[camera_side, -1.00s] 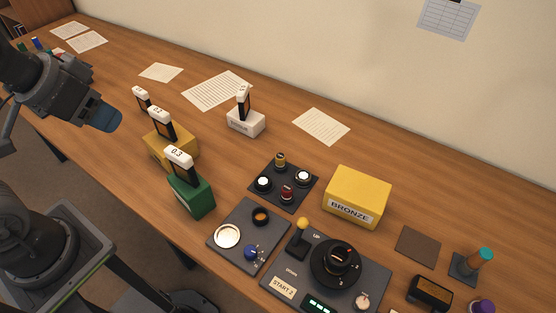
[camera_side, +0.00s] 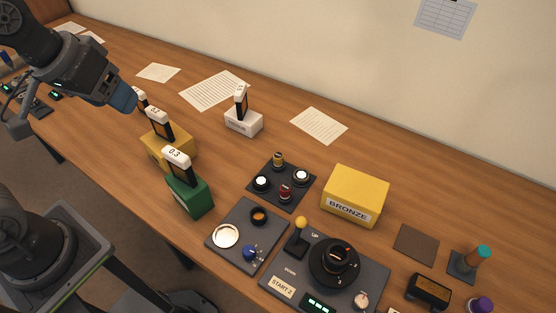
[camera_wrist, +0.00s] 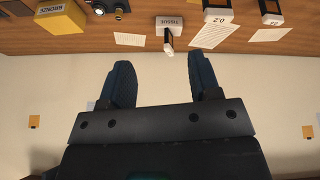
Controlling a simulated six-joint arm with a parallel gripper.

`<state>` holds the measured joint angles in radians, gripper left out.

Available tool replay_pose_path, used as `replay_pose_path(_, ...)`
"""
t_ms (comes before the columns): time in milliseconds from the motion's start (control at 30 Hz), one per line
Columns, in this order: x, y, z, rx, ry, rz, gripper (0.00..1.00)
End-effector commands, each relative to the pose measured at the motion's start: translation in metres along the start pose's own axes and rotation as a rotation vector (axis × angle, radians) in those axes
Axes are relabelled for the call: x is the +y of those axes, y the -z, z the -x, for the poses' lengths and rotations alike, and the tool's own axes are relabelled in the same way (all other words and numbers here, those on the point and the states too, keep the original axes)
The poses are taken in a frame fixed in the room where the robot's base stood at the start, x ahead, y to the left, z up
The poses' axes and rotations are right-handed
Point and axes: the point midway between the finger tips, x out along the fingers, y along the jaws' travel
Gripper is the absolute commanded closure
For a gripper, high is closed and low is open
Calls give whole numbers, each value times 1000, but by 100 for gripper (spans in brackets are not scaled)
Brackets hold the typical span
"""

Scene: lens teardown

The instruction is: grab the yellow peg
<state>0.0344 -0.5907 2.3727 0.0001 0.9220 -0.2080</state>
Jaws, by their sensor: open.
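A small yellow-brass peg (camera_side: 278,159) stands upright at the back of a dark square plate (camera_side: 259,190), with white-topped and red pieces around it. A yellow ball (camera_side: 301,222) tops a lever on the control panel (camera_side: 372,281) nearer the front. My gripper (camera_side: 122,97) is high at the left end of the desk, well away from the plate and the peg. In the wrist view my gripper (camera_wrist: 160,65) has its two blue fingers apart with nothing between them.
A yellow BRONZE box (camera_side: 357,196) stands right of the plate. A green 0.3 block (camera_side: 188,195), a yellow 0.2 block (camera_side: 166,145) and a white block (camera_side: 244,121) stand to its left. A dark tray (camera_side: 241,251) lies in front. Papers lie on clear desk behind.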

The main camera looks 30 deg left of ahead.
Motion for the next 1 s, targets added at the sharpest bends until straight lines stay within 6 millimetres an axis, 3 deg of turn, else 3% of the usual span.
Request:
replay_pose_path(100,19,36,-12,-67,5,178,43)
replay_pose_path(267,48,78,-39,-145,36,432,43)
replay_pose_path(500,98,122,-105,-241,133,807,43)
replay_pose_path(800,156,136,-207,-295,304,1222,43)
replay_pose_path(1000,173,132,-242,-294,366,1355,43)
